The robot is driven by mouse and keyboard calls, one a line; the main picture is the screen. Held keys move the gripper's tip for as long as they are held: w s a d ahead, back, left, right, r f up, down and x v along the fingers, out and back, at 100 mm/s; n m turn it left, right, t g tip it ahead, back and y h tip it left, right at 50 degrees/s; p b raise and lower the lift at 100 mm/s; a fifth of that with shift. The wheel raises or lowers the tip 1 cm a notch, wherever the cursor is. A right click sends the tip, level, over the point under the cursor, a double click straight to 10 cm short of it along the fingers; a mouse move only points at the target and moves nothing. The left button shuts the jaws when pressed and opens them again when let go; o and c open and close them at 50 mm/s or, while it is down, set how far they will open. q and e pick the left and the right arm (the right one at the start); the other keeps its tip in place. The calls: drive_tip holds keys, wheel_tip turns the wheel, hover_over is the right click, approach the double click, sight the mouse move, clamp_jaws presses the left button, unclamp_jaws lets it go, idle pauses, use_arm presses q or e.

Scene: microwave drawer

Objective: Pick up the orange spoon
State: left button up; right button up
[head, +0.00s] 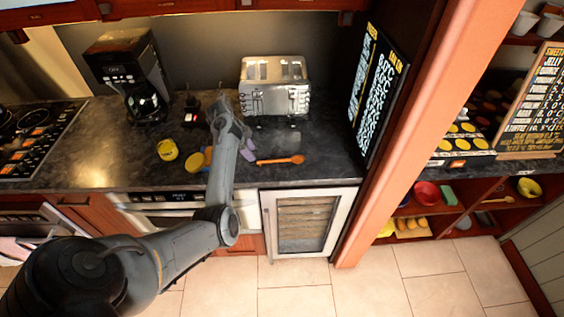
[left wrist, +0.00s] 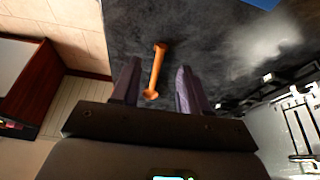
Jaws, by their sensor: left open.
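The orange spoon (head: 281,160) lies flat on the dark countertop (head: 325,150), in front of the toaster. My left gripper (head: 249,151) is just left of the spoon in the head view, with its purple fingers open and empty. In the left wrist view the spoon (left wrist: 156,68) shows lengthwise between the two spread fingers of my left gripper (left wrist: 158,72), beyond them on the counter. Whether the fingers are at the spoon's height is hard to tell. My right gripper is in neither view.
A silver toaster (head: 274,88) stands behind the spoon. A coffee maker (head: 130,75) stands at the back left, and a yellow cup (head: 167,150) sits left of my arm. A black menu board (head: 380,90) stands at the right. The counter right of the spoon is clear.

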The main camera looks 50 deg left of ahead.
sight(260, 161)
use_arm(q)
drive_tip(key=shift+w+x, duration=0.15)
drive_tip(key=shift+x, duration=1.4)
drive_tip(key=shift+w+x, duration=0.1)
drive_tip(key=shift+x, duration=1.4)
drive_tip(key=shift+d+r, duration=0.1)
clamp_jaws()
